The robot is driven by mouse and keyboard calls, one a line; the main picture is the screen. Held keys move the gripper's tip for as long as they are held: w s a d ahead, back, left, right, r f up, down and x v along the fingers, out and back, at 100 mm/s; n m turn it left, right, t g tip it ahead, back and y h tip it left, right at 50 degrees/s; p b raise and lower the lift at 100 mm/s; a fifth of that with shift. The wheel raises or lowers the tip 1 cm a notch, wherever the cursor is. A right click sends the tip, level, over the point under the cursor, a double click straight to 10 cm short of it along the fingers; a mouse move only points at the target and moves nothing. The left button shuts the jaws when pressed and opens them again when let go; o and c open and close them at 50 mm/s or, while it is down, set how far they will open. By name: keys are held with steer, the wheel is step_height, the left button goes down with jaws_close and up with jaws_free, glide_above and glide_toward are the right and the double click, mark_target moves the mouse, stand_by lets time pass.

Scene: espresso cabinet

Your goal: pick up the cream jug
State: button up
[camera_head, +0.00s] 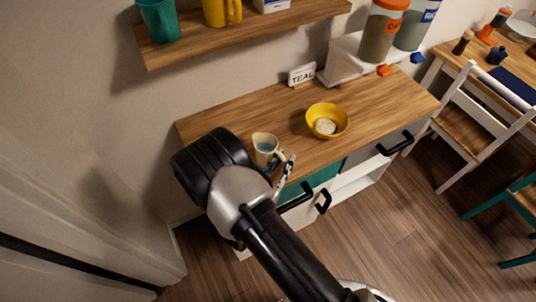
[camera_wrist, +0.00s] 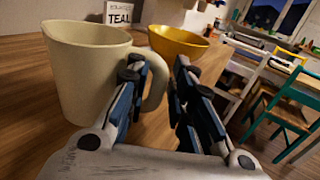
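The cream jug (camera_head: 262,147) stands upright on the wooden cabinet top, near its front left part. In the wrist view the jug (camera_wrist: 82,75) fills the left side, with its handle (camera_wrist: 158,85) towards the right. My gripper (camera_head: 286,158) is just to the right of the jug, at the handle side. In the wrist view my gripper (camera_wrist: 158,64) has its fingers apart, and the handle shows in the gap between them. The left finger covers part of the jug and handle. I cannot tell whether either finger touches the handle.
A yellow bowl (camera_head: 340,121) stands to the right of the jug. A TEAL sign (camera_head: 301,74) and large jars (camera_head: 379,35) stand at the back. A wall shelf (camera_head: 245,35) with mugs hangs above. Black drawer handles (camera_head: 322,201) stick out in front. The cabinet top (camera_head: 215,120) behind the jug is clear.

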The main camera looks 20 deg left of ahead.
steer(key=shift+w, duration=0.3)
steer(key=shift+c, duration=0.3)
jaws_close()
